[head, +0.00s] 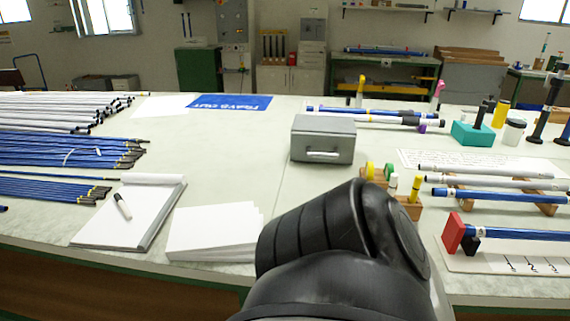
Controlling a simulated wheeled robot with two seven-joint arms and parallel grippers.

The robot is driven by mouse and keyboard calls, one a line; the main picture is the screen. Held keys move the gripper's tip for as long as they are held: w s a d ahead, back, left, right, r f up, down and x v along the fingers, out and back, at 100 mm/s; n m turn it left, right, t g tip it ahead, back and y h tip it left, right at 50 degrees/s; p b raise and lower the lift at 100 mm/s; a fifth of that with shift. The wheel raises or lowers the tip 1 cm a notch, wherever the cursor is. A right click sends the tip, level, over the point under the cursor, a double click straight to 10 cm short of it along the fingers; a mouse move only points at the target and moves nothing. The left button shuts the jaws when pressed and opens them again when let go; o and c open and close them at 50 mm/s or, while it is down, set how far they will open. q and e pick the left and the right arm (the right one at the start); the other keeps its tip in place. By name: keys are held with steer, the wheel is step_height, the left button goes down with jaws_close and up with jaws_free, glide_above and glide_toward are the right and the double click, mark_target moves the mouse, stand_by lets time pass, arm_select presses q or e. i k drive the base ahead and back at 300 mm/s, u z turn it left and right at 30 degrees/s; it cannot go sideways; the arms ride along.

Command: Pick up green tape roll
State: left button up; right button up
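A small green roll (389,171), which looks like the green tape roll, stands on edge at a wooden holder (434,211) right of the table's middle. A yellow roll (370,171) stands close to its left. White and yellow upright pieces stand in the holder just in front of it. A black arm link of mine fills the lower middle of the head view and hides part of the holder. Neither of my grippers shows in this view, so I cannot see whether they hold anything.
A grey metal box (323,139) stands behind and left of the rolls. Rods on wooden rests (545,208), a red block (453,232) and a teal block (473,134) lie to the right. A notepad (130,212) and paper stack (212,232) lie left, with rod bundles beyond.

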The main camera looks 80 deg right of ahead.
mark_target(390, 166)
steer(key=k, duration=1.2)
steer(key=z, duration=0.15)
